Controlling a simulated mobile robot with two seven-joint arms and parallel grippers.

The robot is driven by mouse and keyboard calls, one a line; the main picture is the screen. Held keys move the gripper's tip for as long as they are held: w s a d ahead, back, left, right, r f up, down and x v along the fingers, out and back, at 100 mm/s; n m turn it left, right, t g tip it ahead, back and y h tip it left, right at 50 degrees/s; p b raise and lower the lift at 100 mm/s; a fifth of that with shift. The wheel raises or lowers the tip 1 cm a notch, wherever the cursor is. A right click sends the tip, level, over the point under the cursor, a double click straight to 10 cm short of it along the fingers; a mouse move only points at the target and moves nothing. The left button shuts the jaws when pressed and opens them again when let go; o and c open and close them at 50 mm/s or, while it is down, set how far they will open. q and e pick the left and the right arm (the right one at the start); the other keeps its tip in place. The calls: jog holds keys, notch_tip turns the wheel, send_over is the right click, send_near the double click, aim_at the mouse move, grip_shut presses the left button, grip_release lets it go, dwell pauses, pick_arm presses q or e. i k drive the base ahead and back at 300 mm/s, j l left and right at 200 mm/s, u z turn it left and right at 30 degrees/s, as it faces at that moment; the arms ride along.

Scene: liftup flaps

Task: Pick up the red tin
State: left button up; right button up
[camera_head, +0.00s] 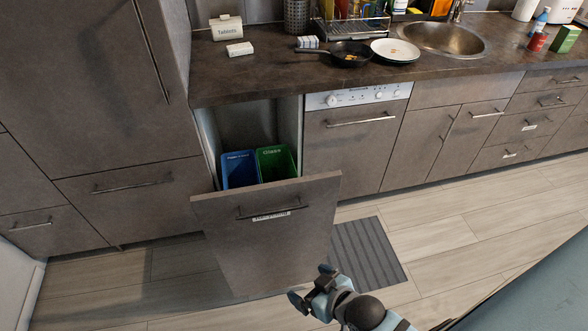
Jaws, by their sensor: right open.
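The red tin (537,41) stands on the dark countertop at the far right, right of the sink and left of a green box. My right gripper (311,284) is at the bottom middle, low in front of the pulled-out drawer front. It is open and empty, far from the tin. My left gripper is not in the view.
The pulled-out drawer (318,187) holds a blue bin (238,170) and a green bin (275,163) and juts into the floor area. The countertop (260,82) bears a pan (350,54), a plate (395,50) and a green box (565,39). A grey mat (370,252) lies on the floor.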

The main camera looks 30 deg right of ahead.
aim_at(539, 38)
jog(key=z, duration=2.15)
